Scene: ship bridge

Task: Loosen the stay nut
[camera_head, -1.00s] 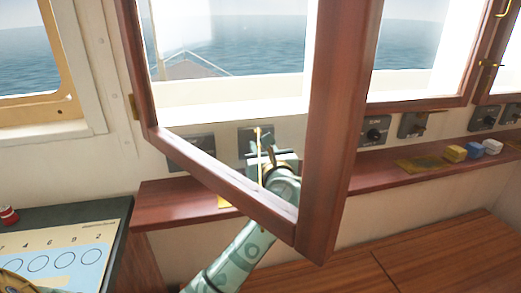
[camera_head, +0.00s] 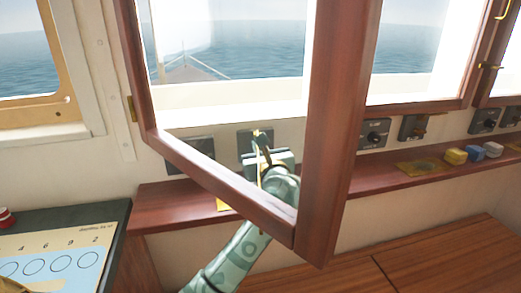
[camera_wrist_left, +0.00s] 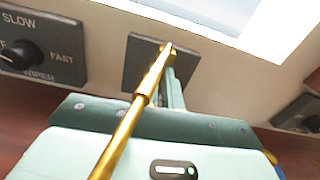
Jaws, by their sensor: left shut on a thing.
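The brass stay (camera_wrist_left: 128,125) is a thin rod running up to a dark square plate (camera_wrist_left: 138,62) on the wall in the left wrist view. At its upper end is the small brass stay nut (camera_wrist_left: 168,48). My left gripper (camera_wrist_left: 174,80) has its narrow fingers at this end, shut on the nut, whose gripped part is mostly hidden. In the head view my left gripper (camera_head: 262,147) is seen through the open wooden window sash (camera_head: 335,130), by the brass end of the stay. My right gripper is not in view.
The sash frame hangs between the head camera and my left arm. A wooden ledge (camera_head: 165,208) runs below the wall switches, with yellow, blue and white blocks (camera_head: 474,152) at right. A wiper knob (camera_wrist_left: 22,55) is left of the plate. A chart table (camera_head: 60,225) stands lower left.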

